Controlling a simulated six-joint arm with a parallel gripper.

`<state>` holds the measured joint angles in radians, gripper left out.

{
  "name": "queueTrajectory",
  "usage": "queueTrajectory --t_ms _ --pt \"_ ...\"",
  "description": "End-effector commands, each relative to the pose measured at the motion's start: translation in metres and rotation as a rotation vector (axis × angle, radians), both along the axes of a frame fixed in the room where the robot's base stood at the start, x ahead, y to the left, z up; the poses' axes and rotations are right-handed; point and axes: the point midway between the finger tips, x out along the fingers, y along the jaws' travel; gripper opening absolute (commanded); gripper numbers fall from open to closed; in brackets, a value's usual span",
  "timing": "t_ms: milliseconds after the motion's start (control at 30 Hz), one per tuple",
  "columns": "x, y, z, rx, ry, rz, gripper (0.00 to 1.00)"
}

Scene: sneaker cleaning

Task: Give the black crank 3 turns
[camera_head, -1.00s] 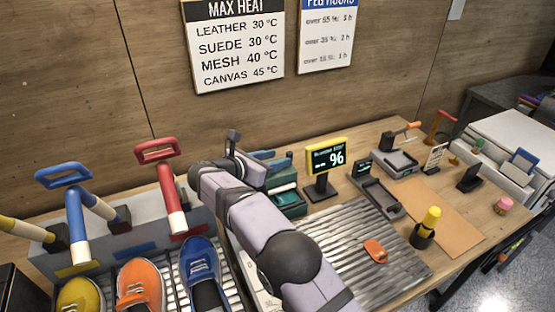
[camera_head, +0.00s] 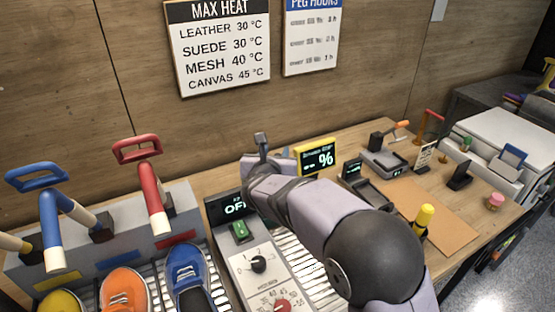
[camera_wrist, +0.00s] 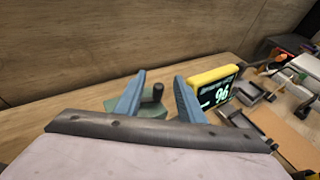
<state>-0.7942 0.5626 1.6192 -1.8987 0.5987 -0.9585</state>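The black crank (camera_wrist: 157,92) shows in the wrist view as a dark upright handle on a teal-green box (camera_wrist: 125,104). My gripper (camera_wrist: 160,76) is open, its two blue fingers spread to the left and right of the handle in the picture. I see no finger touching the handle, but the depth between them is hard to judge. In the head view my arm hides the crank, its box and my fingertips.
A yellow-framed display (camera_head: 317,157) stands close to the right of my fingers. A control panel (camera_head: 238,270) reading OFF, with dials, lies left of my arm. Sneakers (camera_head: 187,272) and coloured handles (camera_head: 148,180) stand further left. An orange-brown mat (camera_head: 440,215) lies right.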

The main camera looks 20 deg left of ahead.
Motion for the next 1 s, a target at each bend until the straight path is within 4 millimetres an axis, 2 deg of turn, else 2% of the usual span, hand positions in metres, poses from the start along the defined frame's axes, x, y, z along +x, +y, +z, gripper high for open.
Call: queueTrajectory --t_ms 200,467,667,1000 --pt "-0.017 -0.010 -0.015 -0.020 0.049 0.078 0.35" --pt "-0.018 -0.011 -0.018 -0.025 0.058 0.090 0.35" --pt "-0.006 -0.008 -0.022 -0.024 0.059 0.088 0.35" --pt "0.028 0.002 -0.037 -0.025 0.059 0.088 0.35"
